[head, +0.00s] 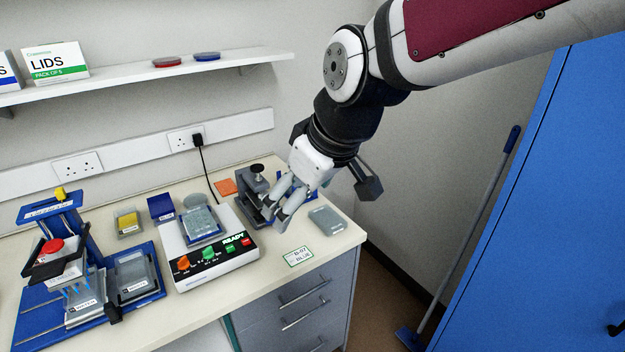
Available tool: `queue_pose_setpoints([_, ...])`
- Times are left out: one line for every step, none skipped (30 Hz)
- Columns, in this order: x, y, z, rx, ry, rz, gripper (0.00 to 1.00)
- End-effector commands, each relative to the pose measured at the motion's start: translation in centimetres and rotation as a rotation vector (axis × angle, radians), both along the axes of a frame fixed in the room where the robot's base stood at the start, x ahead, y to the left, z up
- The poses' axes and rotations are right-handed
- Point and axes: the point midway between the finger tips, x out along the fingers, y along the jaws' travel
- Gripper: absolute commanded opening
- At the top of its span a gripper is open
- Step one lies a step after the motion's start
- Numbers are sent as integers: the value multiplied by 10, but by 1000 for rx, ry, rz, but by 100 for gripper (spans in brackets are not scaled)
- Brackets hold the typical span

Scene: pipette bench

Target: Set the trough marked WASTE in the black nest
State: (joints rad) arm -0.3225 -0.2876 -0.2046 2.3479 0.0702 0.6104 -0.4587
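No trough reads clearly as WASTE. Two grey troughs with small white labels, a front-left trough (86,302) and a second trough (136,278), sit on the blue-based rig at the left; their lettering is too small to read surely. My gripper (274,215) points down over the right part of the bench, in front of a dark grey device with a black knob (258,170). Its two fingers look apart, with nothing clearly between them. The black nest cannot be told surely; the gripper partly hides the dark device.
A white READY instrument (215,264) with coloured knobs stands mid-bench. A flat grey piece (327,220) and a green-edged card (298,256) lie near the right edge. A blue box (161,207) and yellow-filled container (129,221) stand behind. A shelf (130,75) runs above.

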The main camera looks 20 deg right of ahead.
Motion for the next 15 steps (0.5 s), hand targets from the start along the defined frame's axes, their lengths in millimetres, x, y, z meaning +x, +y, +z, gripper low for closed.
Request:
queue_pose_setpoints([-18,-10,11,22,-6,-60,85])
queue_pose_setpoints([-28,-15,16,34,-4,-98,85])
queue_pose_setpoints([-42,-21,21,48,-1,-150,85])
queue_pose_setpoints([-53,-25,24,57,0,-186,85])
queue_pose_setpoints([-63,-29,27,65,1,-222,85])
queue_pose_setpoints([-76,-34,30,71,1,-269,85])
queue_pose_setpoints([-84,-37,32,77,1,-302,85])
queue_pose_setpoints([-93,-40,33,80,2,-334,85])
queue_pose_setpoints([-103,-43,34,85,2,-373,85])
queue_pose_setpoints([-109,-45,35,88,1,-398,85])
queue_pose_setpoints([-115,-47,35,89,0,-421,85])
queue_pose_setpoints([-121,-48,35,90,0,-448,85])
queue_pose_setpoints([-125,-50,35,90,-1,-463,85])
queue_pose_setpoints([-128,-50,35,91,0,-477,85])
queue_pose_setpoints([-131,-51,35,91,0,-489,85])
